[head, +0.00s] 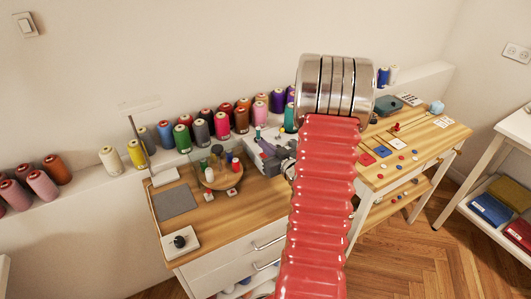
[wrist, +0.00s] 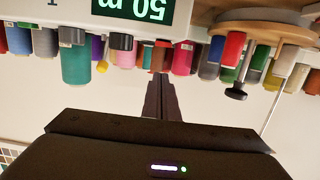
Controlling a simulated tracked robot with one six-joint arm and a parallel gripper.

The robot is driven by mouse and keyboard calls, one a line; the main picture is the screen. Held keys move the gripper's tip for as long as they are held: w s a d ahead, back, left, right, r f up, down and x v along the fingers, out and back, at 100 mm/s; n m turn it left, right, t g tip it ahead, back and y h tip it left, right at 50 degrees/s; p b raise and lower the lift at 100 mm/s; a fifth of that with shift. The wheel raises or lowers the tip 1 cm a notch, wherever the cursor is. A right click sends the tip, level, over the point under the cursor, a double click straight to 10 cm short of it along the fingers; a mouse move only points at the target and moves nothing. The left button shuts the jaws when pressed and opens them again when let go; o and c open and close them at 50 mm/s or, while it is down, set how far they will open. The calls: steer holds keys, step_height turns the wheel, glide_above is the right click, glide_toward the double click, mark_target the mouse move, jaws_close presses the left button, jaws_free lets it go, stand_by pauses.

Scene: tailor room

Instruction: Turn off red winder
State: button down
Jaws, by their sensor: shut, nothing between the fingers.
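I cannot pick out a clearly red winder in either view. In the head view, the wooden stand (head: 218,180) is on the left table. My gripper (wrist: 160,78) has its dark fingers together and empty, apart from the spools behind them. My red arm hides part of the tables in the head view.
A row of thread spools (head: 222,125) lines the wall ledge behind the tables. A white box with a black knob (head: 180,242) is at the left table's front corner, near a grey mat (head: 175,203). A right table (head: 430,138) holds cards and small red pieces.

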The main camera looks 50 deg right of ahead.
steer(key=r+v, duration=0.2)
steer(key=v, duration=0.8)
steer(key=shift+w, duration=0.2)
steer(key=shift+d+f, duration=0.1)
steer(key=shift+d, duration=0.05)
